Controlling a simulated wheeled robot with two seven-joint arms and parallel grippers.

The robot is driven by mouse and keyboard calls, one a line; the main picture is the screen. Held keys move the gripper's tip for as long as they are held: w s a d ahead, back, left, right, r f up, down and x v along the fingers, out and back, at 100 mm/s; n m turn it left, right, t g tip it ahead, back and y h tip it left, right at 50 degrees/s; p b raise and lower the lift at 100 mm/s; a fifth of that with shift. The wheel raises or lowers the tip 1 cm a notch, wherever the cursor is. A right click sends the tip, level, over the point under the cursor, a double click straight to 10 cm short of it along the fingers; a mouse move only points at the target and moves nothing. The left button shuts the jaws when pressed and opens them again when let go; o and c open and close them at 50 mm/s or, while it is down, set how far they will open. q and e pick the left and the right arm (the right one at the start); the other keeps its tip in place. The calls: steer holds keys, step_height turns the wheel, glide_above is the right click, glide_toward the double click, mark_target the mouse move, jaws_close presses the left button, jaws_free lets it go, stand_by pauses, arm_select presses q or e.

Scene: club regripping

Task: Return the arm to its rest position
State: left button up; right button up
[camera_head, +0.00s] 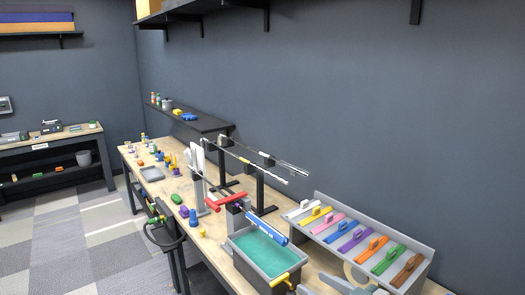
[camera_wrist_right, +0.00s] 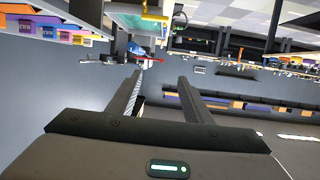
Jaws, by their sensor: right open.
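My right gripper (camera_head: 335,284) shows at the bottom edge of the head view, near the front of the bench and beside the grey tub. In the right wrist view my right gripper (camera_wrist_right: 161,76) has its two dark fingers apart with nothing between them. The arm behind it is mostly cut off by the frame. My left gripper is in neither view. A club with a blue grip (camera_head: 266,225) lies above the grey tub with green inside (camera_head: 262,252). A red-handled clamp (camera_head: 226,201) is near the grip's upper end.
A sloped rack (camera_head: 425,258) holds several coloured grips to the right of the tub. Club shafts (camera_head: 255,164) rest on black stands. Small coloured items and a grey tray (camera_head: 152,174) lie on the wooden bench (camera_head: 185,186). A dark wall (camera_head: 340,100) stands behind.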

steer(key=s+d+f+m+g+h, duration=0.2)
steer(key=s+d+f+g+h, duration=0.1)
steer(key=s+f, duration=0.7)
steer(key=s+d+f+m+g+h, duration=0.1)
steer(key=s+d+f+g+h, duration=0.15)
steer(key=s+f, duration=0.8)
steer(key=s+d+f+m+g+h, duration=0.3)
steer(key=s+f, duration=0.4)
steer(key=s, duration=0.6)
step_height(320, 180, down, 35)
steer(key=n+g+b, duration=0.1)
steer(key=g+b, duration=0.1)
steer(key=b, duration=0.6)
arm_select(q)
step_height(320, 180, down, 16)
steer(key=b, duration=0.7)
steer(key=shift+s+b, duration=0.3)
steer(key=shift+b, duration=0.1)
arm_select(e)
steer(key=s+d+f, duration=0.2)
steer(key=s+f, duration=0.7)
steer(key=f, duration=0.4)
steer(key=s+d+f, duration=0.2)
steer(key=s+f, duration=0.8)
steer(key=f, duration=0.3)
steer(key=shift+n+g, duration=0.3)
steer(key=shift+g, duration=0.15)
